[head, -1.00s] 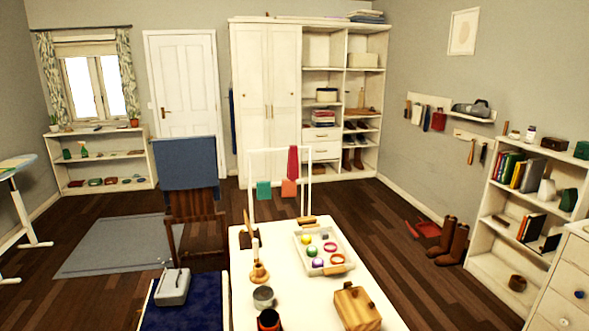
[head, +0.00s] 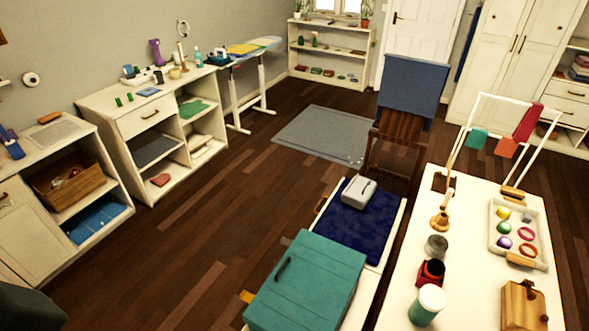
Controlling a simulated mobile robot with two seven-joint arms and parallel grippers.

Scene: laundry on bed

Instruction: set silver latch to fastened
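I cannot make out a silver latch for certain in the head view. A teal case (head: 306,284) with a dark handle lies at the bottom middle, and no latch can be told on the side I see. A small wooden box (head: 523,304) with a dark knob-like part stands on the white table (head: 398,284) at the lower right; its fittings are too small to read. A light grey device (head: 358,190) sits on a dark blue cloth. Neither of my grippers is in view.
A white tray (head: 545,248) with coloured balls and rings lies on the table. A chair (head: 385,150) with a blue cloth stands behind. White cabinets (head: 120,122) line the left wall. The wood floor (head: 195,240) between is open. A dark shape fills the lower left corner.

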